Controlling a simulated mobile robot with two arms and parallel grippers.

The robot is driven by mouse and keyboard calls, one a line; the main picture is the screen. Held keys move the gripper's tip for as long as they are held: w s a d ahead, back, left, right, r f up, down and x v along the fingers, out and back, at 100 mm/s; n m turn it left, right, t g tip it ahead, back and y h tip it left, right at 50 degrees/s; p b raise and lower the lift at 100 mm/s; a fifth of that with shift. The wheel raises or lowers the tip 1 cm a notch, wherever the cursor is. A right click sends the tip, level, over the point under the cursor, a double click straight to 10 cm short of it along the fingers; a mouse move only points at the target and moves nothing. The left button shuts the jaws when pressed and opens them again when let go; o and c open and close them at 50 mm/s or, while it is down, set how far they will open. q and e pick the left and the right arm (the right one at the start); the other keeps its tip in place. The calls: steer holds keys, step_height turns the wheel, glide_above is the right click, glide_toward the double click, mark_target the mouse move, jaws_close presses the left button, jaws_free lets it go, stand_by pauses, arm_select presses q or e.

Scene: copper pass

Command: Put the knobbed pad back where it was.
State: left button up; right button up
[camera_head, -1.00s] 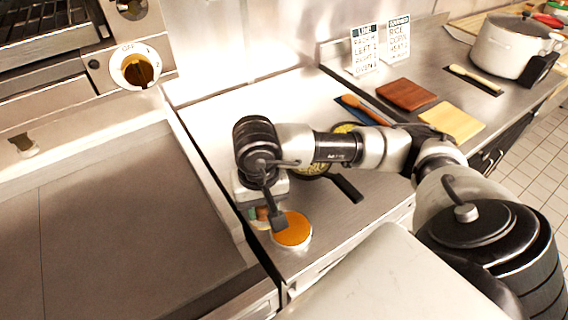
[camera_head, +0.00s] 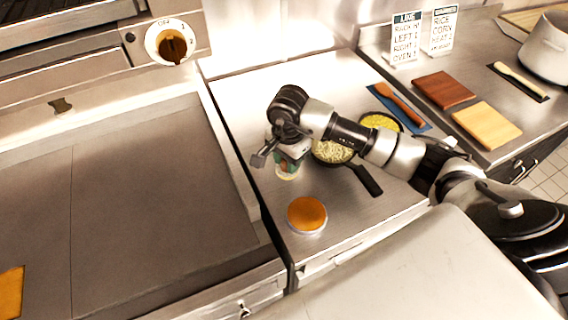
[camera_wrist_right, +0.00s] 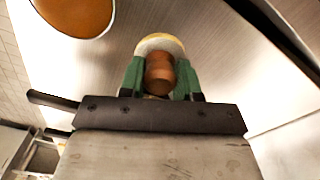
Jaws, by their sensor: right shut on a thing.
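The knobbed pad has a brown wooden knob (camera_wrist_right: 160,74) and a pale round base (camera_wrist_right: 160,43) in the right wrist view. My right gripper (camera_wrist_right: 160,82) is shut on the knob, with a green finger on each side. In the head view my right gripper (camera_head: 287,160) is over the steel counter, and the pad's pale base (camera_head: 287,175) shows just below it. I cannot tell if the base touches the counter. A round orange-topped dish (camera_head: 306,214) with a pale rim is in front of the gripper, apart from the pad. My left gripper is not in view.
A dark-handled pan (camera_head: 334,152) of pale food stands right of the gripper, partly behind my arm. A yellow-filled pan (camera_head: 380,121) is behind it. A flat griddle (camera_head: 150,200) lies left. Bare steel counter (camera_head: 245,100) lies behind the gripper.

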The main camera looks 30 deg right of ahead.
mark_target(284, 169)
steer(key=shift+w+a+f, duration=0.1)
steer(key=shift+w+f, duration=0.25)
steer(key=shift+w, duration=0.3)
step_height(284, 169, down, 4)
steer(key=shift+r+p, duration=0.1)
steer(key=shift+p, duration=0.85)
steer(key=shift+f, duration=0.2)
steer(key=shift+f+b, duration=0.2)
steer(key=shift+b, duration=0.15)
steer(key=o, duration=0.9)
steer(key=shift+r, duration=0.1)
steer(key=shift+c, duration=0.2)
